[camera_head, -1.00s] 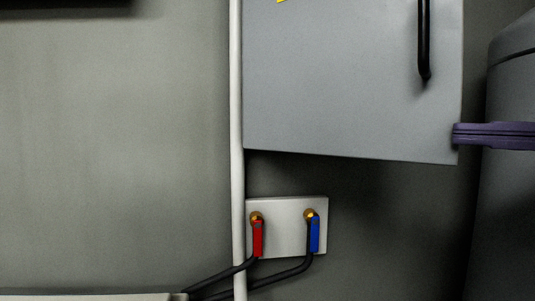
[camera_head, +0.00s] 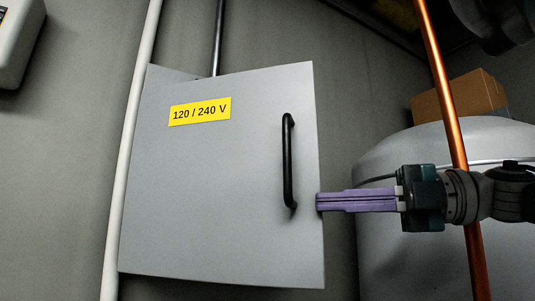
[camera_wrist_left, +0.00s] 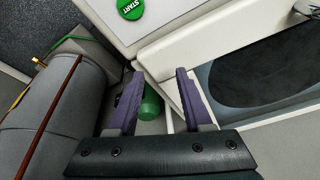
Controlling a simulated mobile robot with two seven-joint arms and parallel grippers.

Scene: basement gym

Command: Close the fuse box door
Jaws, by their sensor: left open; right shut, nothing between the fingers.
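The grey fuse box door (camera_head: 220,190) fills the middle of the head view. It carries a yellow "120 / 240 V" label (camera_head: 200,111) and a black vertical handle (camera_head: 288,160) near its right edge. The door stands ajar, with part of the box showing behind its top left. My right gripper (camera_head: 318,201) is shut and empty, its purple fingertips at the door's right edge below the handle. I cannot tell whether they touch. My left gripper (camera_wrist_left: 158,80) shows only in the left wrist view, open and empty, away from the door.
A white pipe (camera_head: 125,150) runs left of the door. A copper pipe (camera_head: 450,100) crosses by my right wrist, before a grey tank (camera_head: 385,155) and a cardboard box (camera_head: 460,95). The left wrist view shows a green START button (camera_wrist_left: 131,8) and a green bottle-like object (camera_wrist_left: 151,103).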

